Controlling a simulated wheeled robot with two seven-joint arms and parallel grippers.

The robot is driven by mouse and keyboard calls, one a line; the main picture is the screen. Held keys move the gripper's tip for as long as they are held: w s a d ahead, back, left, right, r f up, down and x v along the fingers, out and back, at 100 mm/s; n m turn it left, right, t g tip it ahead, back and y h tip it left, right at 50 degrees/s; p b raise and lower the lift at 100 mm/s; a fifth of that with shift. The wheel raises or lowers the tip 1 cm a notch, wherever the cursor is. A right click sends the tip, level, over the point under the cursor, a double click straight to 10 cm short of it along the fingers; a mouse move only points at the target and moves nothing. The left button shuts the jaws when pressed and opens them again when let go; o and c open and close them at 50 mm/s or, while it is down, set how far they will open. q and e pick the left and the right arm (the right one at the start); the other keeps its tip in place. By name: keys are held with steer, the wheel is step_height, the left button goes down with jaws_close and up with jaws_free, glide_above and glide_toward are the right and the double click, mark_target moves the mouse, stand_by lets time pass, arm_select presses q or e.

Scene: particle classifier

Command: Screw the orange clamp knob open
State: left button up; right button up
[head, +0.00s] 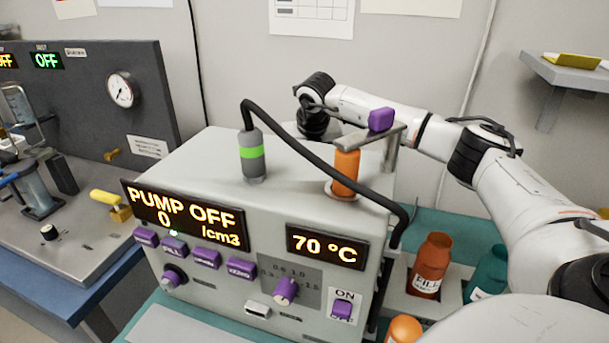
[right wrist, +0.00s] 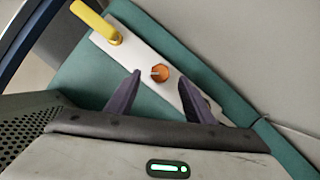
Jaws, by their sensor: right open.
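The orange clamp knob (right wrist: 160,73) shows in the right wrist view as a small round orange knob with a pale slot or pin in its middle. It sits on a light grey plate (right wrist: 142,46). My right gripper (right wrist: 160,80) is open, its two dark purple fingers on either side of the knob in the picture. I cannot tell whether they touch it or are still above it. In the head view my right arm reaches behind the grey machine (head: 210,162), which hides the gripper and this knob. My left gripper is not in view.
A yellow lever (right wrist: 95,22) is at the plate's far end. In the head view, the machine carries an orange cylinder (head: 346,172) under a metal arm with a purple knob (head: 381,119), and a black hose (head: 300,150). An orange bottle (head: 432,262) stands at right.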

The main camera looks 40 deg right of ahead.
steer(key=shift+x, duration=2)
steer(key=c, duration=1)
steer(key=shift+c, duration=0.2)
steer(key=n+y, duration=0.1)
steer(key=n, duration=0.3)
steer(key=shift+s+d+y, duration=0.1)
steer(key=shift+d+y, duration=0.1)
steer(key=shift+y, duration=0.2)
steer(key=n+y, duration=0.1)
steer(key=n, duration=0.1)
steer(key=n+p, duration=0.1)
steer(key=n, duration=0.2)
steer(key=shift+y, duration=0.4)
steer(key=shift+d+n, duration=0.1)
steer(key=shift+n, duration=0.2)
